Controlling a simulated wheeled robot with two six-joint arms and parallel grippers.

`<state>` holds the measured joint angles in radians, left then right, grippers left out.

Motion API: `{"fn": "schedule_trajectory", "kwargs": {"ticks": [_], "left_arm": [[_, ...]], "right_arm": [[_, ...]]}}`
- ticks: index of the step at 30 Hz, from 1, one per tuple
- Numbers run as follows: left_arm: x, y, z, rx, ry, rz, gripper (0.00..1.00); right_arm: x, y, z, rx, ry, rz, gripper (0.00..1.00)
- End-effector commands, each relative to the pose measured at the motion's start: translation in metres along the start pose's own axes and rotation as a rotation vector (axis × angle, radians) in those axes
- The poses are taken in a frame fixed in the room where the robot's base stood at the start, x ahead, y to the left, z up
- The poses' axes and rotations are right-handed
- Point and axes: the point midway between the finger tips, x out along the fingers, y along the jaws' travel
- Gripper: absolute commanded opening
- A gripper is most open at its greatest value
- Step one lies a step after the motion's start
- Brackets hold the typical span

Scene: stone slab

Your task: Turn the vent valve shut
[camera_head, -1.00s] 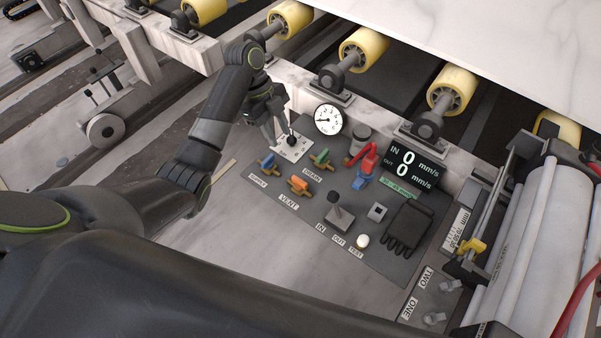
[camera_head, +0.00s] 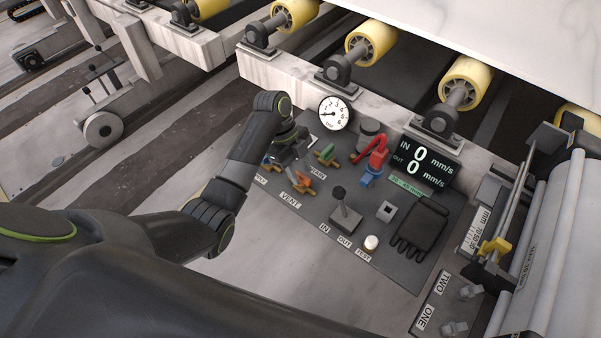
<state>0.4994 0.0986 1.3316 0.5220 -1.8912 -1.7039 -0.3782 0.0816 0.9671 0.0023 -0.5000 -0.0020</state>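The vent valve has an orange handle (camera_head: 304,186) and sits on the dark control panel (camera_head: 322,207) just above the VENT label (camera_head: 290,201). My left gripper (camera_head: 290,168) is low over the panel, pointing down, just up and left of the orange handle. My wrist and the small view hide its fingertips, so I cannot tell whether they touch the handle or how far apart they are. My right gripper is not in view.
A green valve (camera_head: 326,155), a round gauge (camera_head: 335,113) and a red-and-blue valve (camera_head: 371,165) stand close by. A black-knobbed lever (camera_head: 343,209), a black glove (camera_head: 419,230) and a speed display (camera_head: 420,164) lie farther right. Yellow rollers (camera_head: 371,42) line the back.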

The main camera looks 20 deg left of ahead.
Motion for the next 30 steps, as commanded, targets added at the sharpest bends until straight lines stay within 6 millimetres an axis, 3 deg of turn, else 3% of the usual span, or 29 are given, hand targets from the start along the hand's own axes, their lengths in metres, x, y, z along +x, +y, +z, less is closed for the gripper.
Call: {"fn": "schedule_trajectory", "kwargs": {"ticks": [12, 20, 30], "left_arm": [[0.0092, 0.0001, 0.0, 0.0, -0.001, 0.0, 0.35], [0.009, 0.0001, 0.0, 0.0, -0.001, 0.0, 0.01], [0.008, 0.0003, -0.0002, -0.01, -0.001, -0.004, 0.0]], "right_arm": [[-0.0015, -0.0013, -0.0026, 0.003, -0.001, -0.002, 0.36], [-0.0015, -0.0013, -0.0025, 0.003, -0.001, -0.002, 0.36], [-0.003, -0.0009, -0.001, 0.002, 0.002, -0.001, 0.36]]}}
